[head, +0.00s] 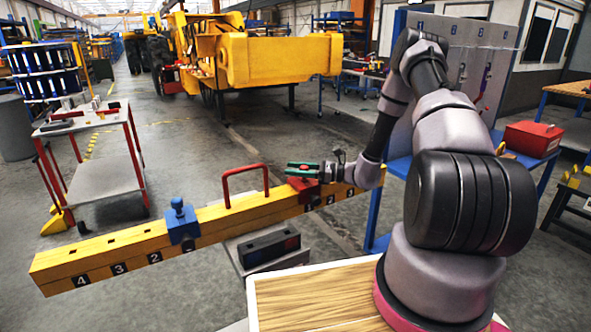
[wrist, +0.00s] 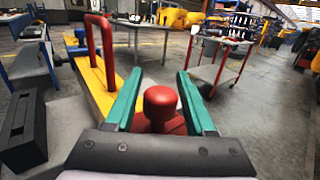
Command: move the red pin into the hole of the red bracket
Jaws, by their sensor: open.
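The red pin (wrist: 160,103) shows its round red knob in the wrist view, between the two green fingers of my gripper (wrist: 160,72). The fingers are apart, with a gap visible on both sides of the knob. The red bracket (wrist: 175,125) shows just below the knob; whether the pin sits in its hole is hidden. In the head view my gripper (head: 302,168) is over the red bracket (head: 304,187) on the right half of the yellow beam (head: 120,245). The pin cannot be made out there.
A red handle (head: 245,182) arches up from the beam just left of my gripper. A blue bracket (head: 182,228) with a blue pin (head: 178,206) sits further left. A dark box (head: 268,250) lies in front of the beam. A white-topped cart (head: 85,120) stands behind left.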

